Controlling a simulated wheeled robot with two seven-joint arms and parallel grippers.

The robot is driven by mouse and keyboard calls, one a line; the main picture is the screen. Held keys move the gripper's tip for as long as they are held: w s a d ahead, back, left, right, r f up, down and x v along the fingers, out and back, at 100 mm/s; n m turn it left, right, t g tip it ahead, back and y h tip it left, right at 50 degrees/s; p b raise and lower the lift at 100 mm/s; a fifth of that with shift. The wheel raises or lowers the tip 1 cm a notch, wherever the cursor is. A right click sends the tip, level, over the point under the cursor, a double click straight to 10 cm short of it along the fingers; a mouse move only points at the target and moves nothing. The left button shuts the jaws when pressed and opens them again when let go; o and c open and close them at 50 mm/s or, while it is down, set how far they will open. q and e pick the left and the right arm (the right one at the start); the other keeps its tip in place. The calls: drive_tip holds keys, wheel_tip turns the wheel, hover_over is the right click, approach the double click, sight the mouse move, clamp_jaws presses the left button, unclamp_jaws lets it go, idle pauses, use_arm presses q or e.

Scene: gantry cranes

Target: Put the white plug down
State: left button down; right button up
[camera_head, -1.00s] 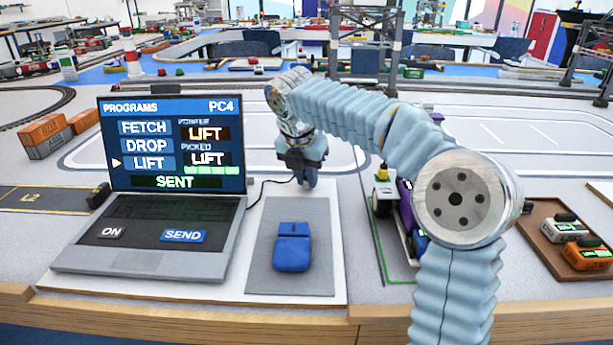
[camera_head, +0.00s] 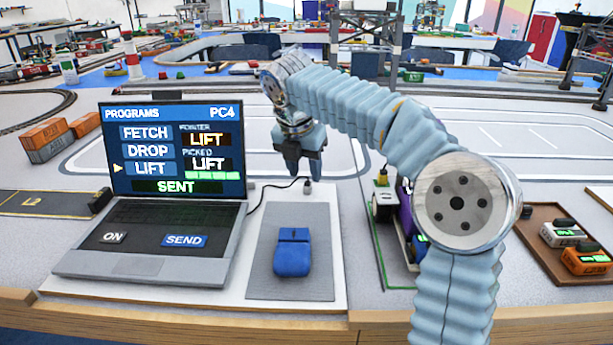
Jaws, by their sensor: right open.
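The small plug (camera_head: 307,187) is at the end of a thin dark cable (camera_head: 272,185). It sits on the white board behind the grey mat; its colour is hard to make out at this size. My right gripper (camera_head: 303,175) points down just above the plug, with its fingers apart and nothing seen between them. The cable runs from the plug to the right side of the laptop (camera_head: 160,230). My left gripper is not in view.
A blue mouse (camera_head: 292,252) lies on the grey mat (camera_head: 262,285). Toy vehicles (camera_head: 385,203) stand on a green-edged board to the right. A brown tray (camera_head: 540,262) holds small devices at far right. Orange and grey containers (camera_head: 45,140) stand at left.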

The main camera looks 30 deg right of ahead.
drive_tip(key=p+v, duration=0.1)
drive_tip(key=v, duration=0.7)
drive_tip(key=shift+r, duration=0.1)
